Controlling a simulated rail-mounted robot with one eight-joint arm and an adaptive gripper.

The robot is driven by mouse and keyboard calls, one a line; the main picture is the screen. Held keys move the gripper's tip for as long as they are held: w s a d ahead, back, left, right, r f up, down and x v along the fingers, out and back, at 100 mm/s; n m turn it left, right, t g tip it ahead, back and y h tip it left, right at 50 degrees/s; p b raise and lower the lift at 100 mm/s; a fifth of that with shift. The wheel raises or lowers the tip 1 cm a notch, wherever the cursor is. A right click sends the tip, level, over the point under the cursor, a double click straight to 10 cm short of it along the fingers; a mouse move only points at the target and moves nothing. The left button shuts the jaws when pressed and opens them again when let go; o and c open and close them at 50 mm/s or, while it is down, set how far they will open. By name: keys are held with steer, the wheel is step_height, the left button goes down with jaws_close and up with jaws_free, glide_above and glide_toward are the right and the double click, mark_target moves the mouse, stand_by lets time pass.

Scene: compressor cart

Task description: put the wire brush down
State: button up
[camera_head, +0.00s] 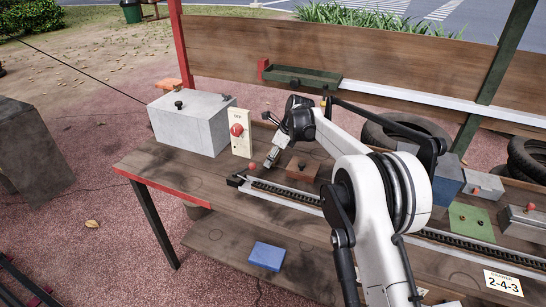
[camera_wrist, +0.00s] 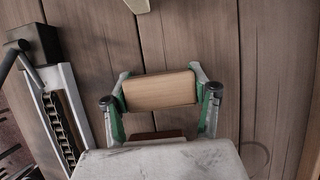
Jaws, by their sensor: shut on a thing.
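The wire brush shows in the wrist view as a pale wooden block (camera_wrist: 160,91), held crosswise between the two green-and-grey fingers of my gripper (camera_wrist: 160,98). My gripper is shut on it. Its bristles cannot be made out. In the head view my gripper (camera_head: 271,157) points down over the left part of the wooden bench (camera_head: 185,168), just right of the cream switch panel. The brush is not clearly seen there. Whether it touches the bench top cannot be told.
A grey box (camera_head: 190,125) and the cream panel with a red knob (camera_head: 241,135) stand left of my gripper. A brown block (camera_head: 302,168) is close on its right. A chain rail (camera_head: 285,194) runs along the front. Bare planks lie left of the rail.

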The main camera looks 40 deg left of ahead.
steer(key=shift+f, duration=0.3)
steer(key=o, duration=1.3)
steer(key=shift+o, duration=1.3)
steer(key=shift+f, duration=0.15)
steer(key=shift+r+p, duration=0.55)
steer(key=shift+r, duration=0.1)
steer(key=v, duration=1.3)
steer(key=shift+d+r, duration=0.15)
steer(key=shift+r, duration=0.1)
steer(key=shift+w, duration=0.1)
